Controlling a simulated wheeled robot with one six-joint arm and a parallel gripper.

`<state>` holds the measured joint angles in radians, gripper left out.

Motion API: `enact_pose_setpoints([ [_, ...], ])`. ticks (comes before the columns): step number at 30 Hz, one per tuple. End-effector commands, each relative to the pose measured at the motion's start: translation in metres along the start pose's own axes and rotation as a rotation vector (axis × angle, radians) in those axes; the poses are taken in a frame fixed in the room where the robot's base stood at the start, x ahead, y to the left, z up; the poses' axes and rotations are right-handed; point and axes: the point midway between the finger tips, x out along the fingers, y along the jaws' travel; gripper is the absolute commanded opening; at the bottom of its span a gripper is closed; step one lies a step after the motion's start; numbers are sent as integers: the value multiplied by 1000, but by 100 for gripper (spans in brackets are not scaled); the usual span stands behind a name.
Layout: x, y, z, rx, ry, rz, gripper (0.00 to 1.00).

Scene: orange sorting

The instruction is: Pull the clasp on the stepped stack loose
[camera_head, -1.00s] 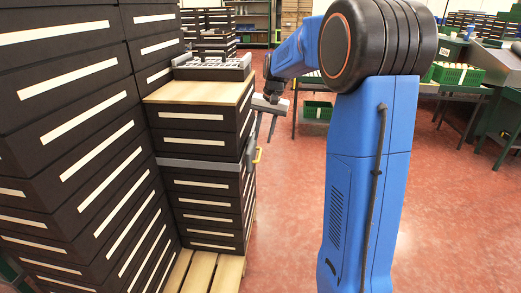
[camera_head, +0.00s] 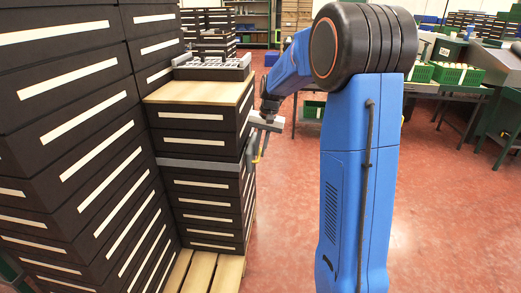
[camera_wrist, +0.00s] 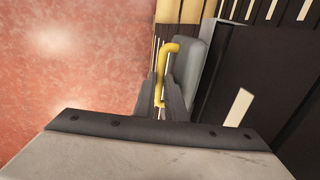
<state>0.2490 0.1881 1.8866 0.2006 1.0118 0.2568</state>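The stepped stack of dark crates with pale label strips (camera_head: 205,190) stands on a pallet, with a grey strap (camera_head: 200,165) around it. The clasp is a grey body (camera_wrist: 185,62) on the stack's right side, with a yellow bent lever (camera_wrist: 166,62). My gripper (camera_wrist: 161,85) is at the clasp, one finger on each side of the lever. The fingers look apart, with a narrow gap around the lever; contact is not clear. In the head view my gripper (camera_head: 259,147) is beside the stack's right face, pointing down, and mostly hides the lever.
A taller crate stack (camera_head: 70,140) stands close on the left. Open red floor (camera_head: 450,220) lies to the right. Green crates (camera_head: 458,74) stand on tables behind.

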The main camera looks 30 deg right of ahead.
Motion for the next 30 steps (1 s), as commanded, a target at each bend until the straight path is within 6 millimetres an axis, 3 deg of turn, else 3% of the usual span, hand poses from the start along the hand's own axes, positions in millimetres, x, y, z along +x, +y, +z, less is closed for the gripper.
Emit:
enact_pose_setpoints([
  [14, -1, 6, -4, -65, -12, 0, 0],
  [30, -7, 36, -35, -507, -93, 1, 0],
])
